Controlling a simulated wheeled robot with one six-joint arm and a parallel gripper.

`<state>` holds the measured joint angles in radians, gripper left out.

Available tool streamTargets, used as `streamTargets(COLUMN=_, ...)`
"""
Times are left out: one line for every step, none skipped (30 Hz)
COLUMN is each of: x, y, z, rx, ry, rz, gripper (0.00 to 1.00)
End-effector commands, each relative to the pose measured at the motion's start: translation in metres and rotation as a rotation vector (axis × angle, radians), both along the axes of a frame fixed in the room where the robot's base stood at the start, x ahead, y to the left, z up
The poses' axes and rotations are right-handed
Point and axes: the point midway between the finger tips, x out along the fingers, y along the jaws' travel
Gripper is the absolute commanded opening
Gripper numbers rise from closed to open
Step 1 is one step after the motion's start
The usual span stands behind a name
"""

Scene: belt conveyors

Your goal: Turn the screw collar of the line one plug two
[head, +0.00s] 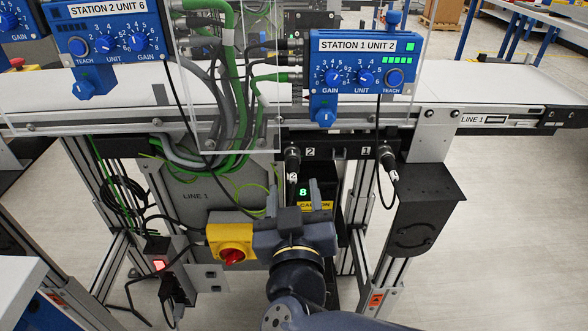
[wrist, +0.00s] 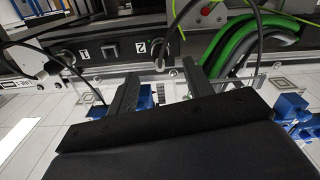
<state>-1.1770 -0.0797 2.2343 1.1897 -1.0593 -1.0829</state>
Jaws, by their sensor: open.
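Line one plug two (head: 292,160) is a dark connector with a screw collar. It sits in the black socket bar at the label "2", with a cable hanging from it. In the wrist view, plug two (wrist: 160,62) shows beside the "2" label, ahead of the gap between my fingers. My gripper (head: 293,188) is open, fingers pointing up, just below plug two in the head view. In the wrist view my gripper (wrist: 160,75) has its two black fingers apart with nothing seen held between them. I cannot tell whether a finger touches the collar.
Plug one (head: 388,160) sits to the right on the same bar. The blue Station 1 Unit 2 box (head: 345,72) is above. Green and grey cables (head: 228,90) hang at the left. A yellow-red switch (head: 231,245) and a dark bracket (head: 425,210) flank my arm.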

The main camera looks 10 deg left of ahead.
Motion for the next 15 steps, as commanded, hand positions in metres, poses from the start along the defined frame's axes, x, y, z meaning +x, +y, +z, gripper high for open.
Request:
streamTargets(x=0.008, y=0.0, z=-0.002, rx=0.0, ry=0.001, rz=-0.006, gripper=0.49)
streamTargets(x=0.012, y=0.001, z=-0.003, rx=0.0, ry=0.001, rz=-0.005, gripper=0.49)
streamTargets(x=0.017, y=0.002, z=-0.002, rx=-0.001, ry=0.0, rz=-0.006, gripper=0.49)
streamTargets(x=0.021, y=0.003, z=-0.003, rx=0.0, ry=0.001, rz=-0.005, gripper=0.49)
streamTargets(x=0.026, y=0.005, z=-0.003, rx=0.0, ry=0.001, rz=-0.005, gripper=0.49)
streamTargets(x=0.031, y=0.006, z=-0.003, rx=0.001, ry=0.0, rz=-0.004, gripper=0.49)
streamTargets(x=0.035, y=0.007, z=-0.003, rx=0.001, ry=0.001, rz=-0.005, gripper=0.49)
streamTargets(x=0.039, y=0.008, z=-0.003, rx=0.0, ry=0.001, rz=-0.004, gripper=0.49)
streamTargets(x=0.044, y=0.009, z=-0.002, rx=0.0, ry=0.0, rz=-0.003, gripper=0.49)
streamTargets(x=0.048, y=0.01, z=-0.002, rx=0.0, ry=0.0, rz=-0.003, gripper=0.49)
streamTargets(x=0.051, y=0.011, z=-0.002, rx=0.001, ry=0.0, rz=-0.004, gripper=0.49)
streamTargets(x=0.056, y=0.012, z=-0.002, rx=0.0, ry=0.001, rz=-0.002, gripper=0.49)
streamTargets(x=0.058, y=0.013, z=-0.002, rx=0.0, ry=0.001, rz=-0.002, gripper=0.49)
streamTargets(x=0.061, y=0.014, z=-0.002, rx=0.0, ry=0.001, rz=-0.002, gripper=0.49)
streamTargets(x=0.063, y=0.014, z=-0.002, rx=0.0, ry=0.001, rz=-0.001, gripper=0.49)
